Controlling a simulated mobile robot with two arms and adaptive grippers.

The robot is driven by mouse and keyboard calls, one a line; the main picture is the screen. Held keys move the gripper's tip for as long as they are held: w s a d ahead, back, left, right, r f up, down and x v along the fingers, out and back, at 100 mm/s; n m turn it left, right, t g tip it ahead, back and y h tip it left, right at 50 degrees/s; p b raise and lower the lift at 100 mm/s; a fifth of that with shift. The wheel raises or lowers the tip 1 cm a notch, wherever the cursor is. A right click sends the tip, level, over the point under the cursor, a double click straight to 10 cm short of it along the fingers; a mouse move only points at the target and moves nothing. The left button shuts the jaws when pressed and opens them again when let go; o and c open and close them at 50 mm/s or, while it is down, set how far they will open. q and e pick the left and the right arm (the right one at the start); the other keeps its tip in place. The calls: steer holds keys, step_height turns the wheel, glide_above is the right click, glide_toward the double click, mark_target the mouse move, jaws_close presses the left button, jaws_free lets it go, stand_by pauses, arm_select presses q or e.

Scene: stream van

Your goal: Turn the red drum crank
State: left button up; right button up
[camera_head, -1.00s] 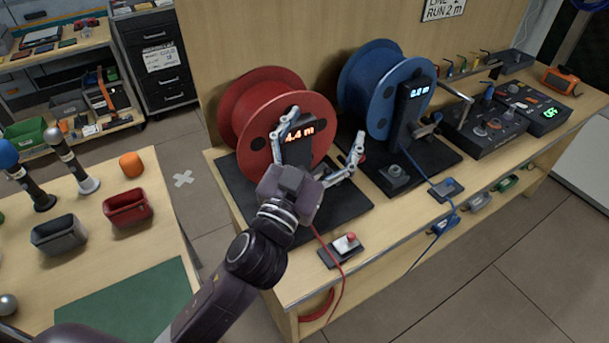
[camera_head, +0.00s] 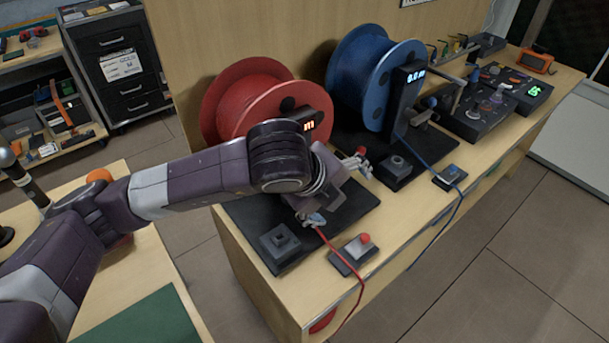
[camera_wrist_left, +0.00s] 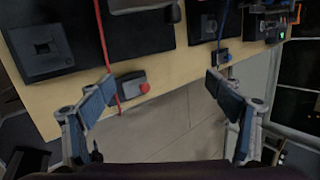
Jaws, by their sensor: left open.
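The red drum (camera_head: 262,97) stands on a black base plate (camera_head: 340,212) on the bench. Its display post (camera_head: 318,122) is partly covered by my left arm. A small red knob (camera_head: 360,151), apparently on the drum's crank, shows close to one fingertip; the crank arm is mostly hidden and contact cannot be told. My left gripper (camera_head: 335,190) is open in front of the post, over the base plate. In the left wrist view the gripper (camera_wrist_left: 160,92) has its fingers wide apart, with nothing held between them.
A switch box with a red button (camera_head: 353,252) and a red cable (camera_head: 340,262) lie near the bench's front edge. The blue drum (camera_head: 370,80) with its own post (camera_head: 404,98) stands to the right. Grey boxes with controls (camera_head: 485,112) sit farther right. Floor in front is clear.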

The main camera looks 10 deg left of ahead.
arm_select(q)
steer(key=w+a+r+n+t+y, duration=0.1)
steer(key=w+a+n+t+y, duration=0.2)
steer(key=a, duration=0.4)
steer(key=shift+m+g, duration=0.5)
steer(key=shift+g, duration=0.1)
steer(key=x, duration=0.2)
steer(key=p+x, duration=0.1)
steer(key=x, duration=0.2)
steer(key=w+x, duration=0.1)
steer(key=x, duration=0.2)
steer(key=shift+d+r+p, duration=0.15)
steer(key=shift+r+p, duration=0.25)
arm_select(e)
steer(key=shift+w+a+r, duration=0.15)
steer(key=shift+a+r, duration=0.4)
steer(key=shift+r, duration=0.15)
arm_select(q)
steer(key=c, duration=1.2)
steer(key=shift+o, duration=0.2)
arm_select(e)
steer(key=shift+d, duration=0.1)
steer(key=shift+f, duration=0.15)
